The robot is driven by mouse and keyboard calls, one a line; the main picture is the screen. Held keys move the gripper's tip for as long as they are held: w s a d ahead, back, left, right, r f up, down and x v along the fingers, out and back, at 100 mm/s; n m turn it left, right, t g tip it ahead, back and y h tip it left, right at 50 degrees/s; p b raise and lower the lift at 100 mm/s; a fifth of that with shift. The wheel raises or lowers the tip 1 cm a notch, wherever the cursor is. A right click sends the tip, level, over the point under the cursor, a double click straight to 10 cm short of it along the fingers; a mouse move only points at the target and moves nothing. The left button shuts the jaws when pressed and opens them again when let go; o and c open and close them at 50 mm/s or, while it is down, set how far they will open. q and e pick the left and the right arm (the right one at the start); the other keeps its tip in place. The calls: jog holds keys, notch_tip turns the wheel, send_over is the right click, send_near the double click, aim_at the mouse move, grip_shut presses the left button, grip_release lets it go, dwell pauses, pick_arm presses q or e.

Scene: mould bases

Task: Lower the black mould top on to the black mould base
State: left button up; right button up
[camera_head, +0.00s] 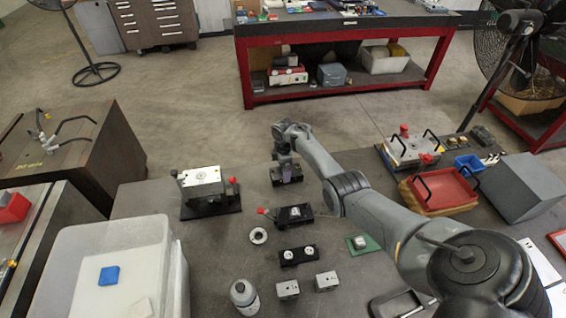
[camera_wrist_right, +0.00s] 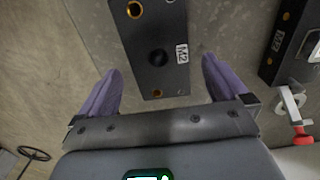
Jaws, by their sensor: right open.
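A black block labelled M2 (camera_wrist_right: 157,45), which looks like the mould top, lies between my right gripper's fingers in the right wrist view. It has brass-rimmed holes and a dark round recess. In the head view this black block (camera_head: 287,176) is partly hidden below my right gripper (camera_head: 285,160). My right gripper (camera_wrist_right: 161,72) is open, its purple fingers apart from the block on both sides. The black mould base (camera_head: 294,215), with a red-handled clamp, sits nearer the front; the base (camera_wrist_right: 290,42) also shows at the right wrist view's edge, labelled M2. My left gripper is not seen.
A block with two white discs (camera_head: 298,256), a ring (camera_head: 258,236) and two small metal blocks lie nearer the front. A silver mould on a black plate (camera_head: 210,207) stands left. A red tray (camera_head: 440,190) and grey box (camera_head: 522,187) stand right. A translucent bin (camera_head: 75,250) is front left.

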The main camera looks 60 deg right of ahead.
jog(key=shift+f+b, duration=0.65)
jog(key=shift+f, duration=1.3)
jog(key=shift+c, duration=0.5)
jog(key=c, duration=1.4)
jog(key=shift+r, duration=0.1)
jog(key=shift+c, duration=0.9)
jog(key=shift+r, duration=0.1)
jog(key=shift+r+p, duration=0.6)
jog(key=shift+p, duration=0.15)
jog(key=shift+r+p, duration=0.75)
